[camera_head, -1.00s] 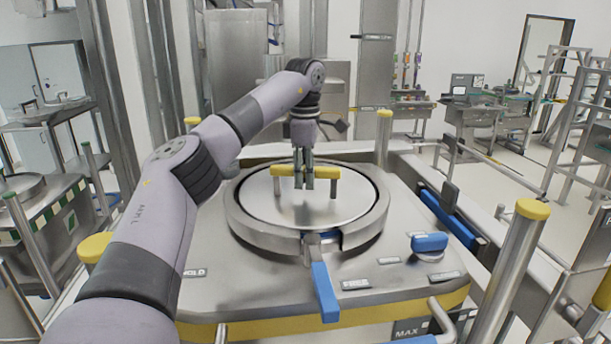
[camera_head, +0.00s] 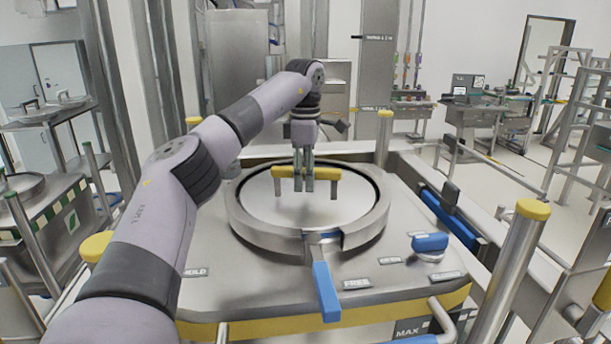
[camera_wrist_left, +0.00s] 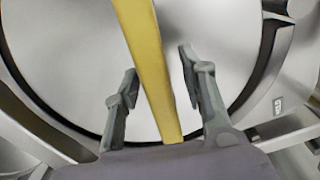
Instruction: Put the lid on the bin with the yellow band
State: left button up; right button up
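The round metal lid (camera_head: 345,205) lies level inside the raised ring (camera_head: 265,232) on top of the bin with the yellow band (camera_head: 250,331). A yellow bar handle (camera_head: 326,172) stands on two posts on the lid. The left gripper is open and not clamped. My right gripper is out of view.
A blue lever (camera_head: 325,290) sticks out from the ring's front, and a blue knob (camera_head: 430,243) sits at its right. Yellow-capped posts (camera_head: 533,210) stand around the bin. Another bin with a green-striped band (camera_head: 60,212) is at the left.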

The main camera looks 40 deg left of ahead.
pick_arm(q)
jog(key=shift+f, duration=0.25)
notch_tip(320, 180, up, 10)
jog(key=shift+d+r, duration=0.15)
jog(key=shift+r, duration=1.05)
